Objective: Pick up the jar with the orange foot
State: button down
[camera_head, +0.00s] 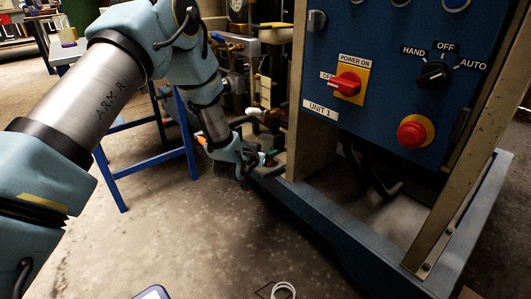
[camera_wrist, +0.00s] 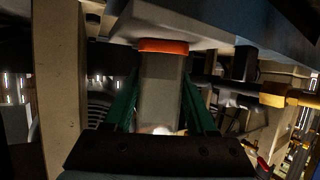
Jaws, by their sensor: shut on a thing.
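The jar (camera_wrist: 161,88) is a grey body with an orange foot (camera_wrist: 163,46) at its far end in the wrist view. It stands between the two green fingers of my gripper (camera_wrist: 160,102), which are closed against its sides. The orange foot lies close against a pale flat surface in that view; I cannot tell if they touch. In the head view my gripper (camera_head: 256,160) is low beside the left corner of the compressor frame. The jar is not clear there, being small and partly hidden by the gripper.
The blue control panel (camera_head: 395,75) and its beige posts (camera_head: 460,165) stand right of my gripper, above the blue base rail (camera_head: 345,240). Pipes and valves (camera_head: 262,85) crowd behind it. A blue stand (camera_head: 150,160) is on the left. Concrete floor in front is mostly open.

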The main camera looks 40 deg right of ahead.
aim_at(262, 141)
jog(key=shift+r+p, duration=0.3)
jog(key=shift+r, duration=0.15)
notch_tip(262, 141, up, 3)
jog(key=shift+r+p, duration=0.2)
jog(key=shift+p, duration=0.95)
jog(key=s+a+p, duration=0.2)
jog(key=s+a, duration=0.1)
jog(key=a, duration=0.5)
jog(key=s+a+p, duration=0.2)
jog(key=s+a, duration=0.2)
jog(key=a, duration=0.4)
jog(key=shift+a+f+p, duration=0.25)
jog(key=shift+f+p, duration=0.05)
jog(key=shift+f, duration=0.1)
jog(key=c, duration=0.8)
grip_release()
grip_shut()
